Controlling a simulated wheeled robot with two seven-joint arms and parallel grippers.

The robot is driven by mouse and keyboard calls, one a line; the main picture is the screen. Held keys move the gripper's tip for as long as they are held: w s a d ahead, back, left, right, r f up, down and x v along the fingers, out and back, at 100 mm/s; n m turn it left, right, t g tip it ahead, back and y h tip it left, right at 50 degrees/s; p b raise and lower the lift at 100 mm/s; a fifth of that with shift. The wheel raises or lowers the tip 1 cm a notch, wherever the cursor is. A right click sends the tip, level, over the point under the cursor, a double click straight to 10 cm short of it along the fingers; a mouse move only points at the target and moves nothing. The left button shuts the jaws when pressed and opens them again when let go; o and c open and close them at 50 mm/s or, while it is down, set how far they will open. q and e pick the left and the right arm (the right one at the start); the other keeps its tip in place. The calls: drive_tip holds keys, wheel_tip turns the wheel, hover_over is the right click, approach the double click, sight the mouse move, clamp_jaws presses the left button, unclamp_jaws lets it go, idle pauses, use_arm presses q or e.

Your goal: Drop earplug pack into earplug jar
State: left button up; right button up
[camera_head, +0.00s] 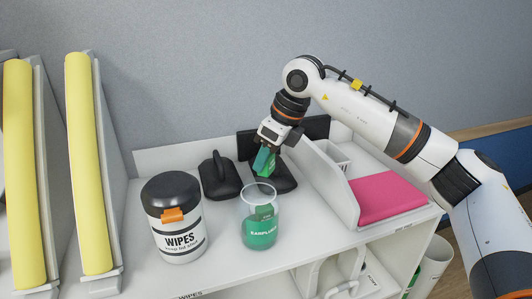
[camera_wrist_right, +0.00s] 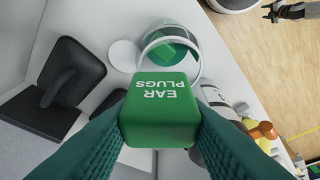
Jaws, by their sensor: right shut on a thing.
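My right gripper (camera_head: 266,160) is shut on a green earplug pack (camera_head: 263,163). In the right wrist view the pack (camera_wrist_right: 159,112) reads "EAR PLUGS" and sits between the two green fingers. The clear earplug jar (camera_head: 259,213) stands on the white shelf top, with a green label and a green pack inside it. The held pack is above and behind the jar's open top, apart from it. In the right wrist view the open jar (camera_wrist_right: 170,48) shows just beyond the pack.
A wipes canister (camera_head: 177,222) stands left of the jar. Black holders (camera_head: 220,178) sit behind it. A white divider (camera_head: 325,180) and a pink stack (camera_head: 388,196) are to the right. Yellow-padded panels (camera_head: 90,160) stand at the left.

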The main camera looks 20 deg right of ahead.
drive_tip(key=o, duration=1)
drive_tip(key=b+v, duration=0.2)
drive_tip(key=v, duration=1)
drive_tip(key=shift+f, duration=0.1)
